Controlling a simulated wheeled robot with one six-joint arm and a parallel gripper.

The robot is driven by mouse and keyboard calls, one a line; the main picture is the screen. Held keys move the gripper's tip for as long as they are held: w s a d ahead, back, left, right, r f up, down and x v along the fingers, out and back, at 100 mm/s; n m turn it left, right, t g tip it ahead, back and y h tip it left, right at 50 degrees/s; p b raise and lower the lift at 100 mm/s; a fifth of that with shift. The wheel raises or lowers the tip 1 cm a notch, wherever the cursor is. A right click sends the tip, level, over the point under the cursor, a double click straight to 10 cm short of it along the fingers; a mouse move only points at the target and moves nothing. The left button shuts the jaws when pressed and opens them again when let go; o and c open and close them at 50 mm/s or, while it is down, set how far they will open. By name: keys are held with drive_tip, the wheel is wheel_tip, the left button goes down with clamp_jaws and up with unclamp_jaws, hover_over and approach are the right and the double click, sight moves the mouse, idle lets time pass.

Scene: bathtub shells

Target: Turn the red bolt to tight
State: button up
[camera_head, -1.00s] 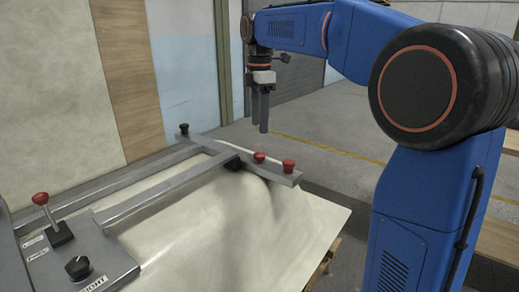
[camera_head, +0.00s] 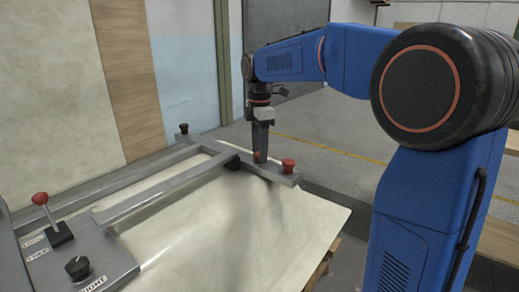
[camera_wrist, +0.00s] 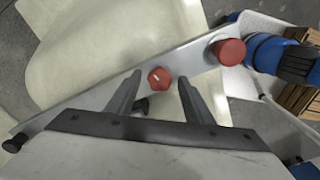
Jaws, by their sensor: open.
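Two red knob-like heads sit on the grey metal bar of the frame. The smaller one, which I take as the red bolt (camera_wrist: 159,78), has a pale line on its top in the wrist view; in the head view the red bolt (camera_head: 257,156) is partly hidden by my fingers. The larger red head (camera_wrist: 229,51) stands farther along the bar, at the bar's right end in the head view (camera_head: 288,166). My gripper (camera_head: 261,157) points down at the red bolt. In the wrist view my gripper (camera_wrist: 159,81) is open, with one finger on each side of the bolt; contact cannot be told.
The grey frame (camera_head: 160,187) lies over a cream shell (camera_head: 250,240). A red-topped lever (camera_head: 47,212) and a black knob (camera_head: 78,267) stand on the panel at the left. A black knob (camera_head: 183,128) sits at the bar's far end. Floor is clear behind.

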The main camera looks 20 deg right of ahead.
drive_tip(key=c, duration=1)
drive_tip(key=shift+c, duration=0.2)
drive_tip(key=shift+m, duration=0.3)
drive_tip(key=m, duration=0.4)
drive_tip(key=shift+m, duration=0.3)
drive_tip(key=m, duration=1)
drive_tip(key=shift+m, duration=0.4)
drive_tip(key=m, duration=0.4)
drive_tip(key=shift+m, duration=0.3)
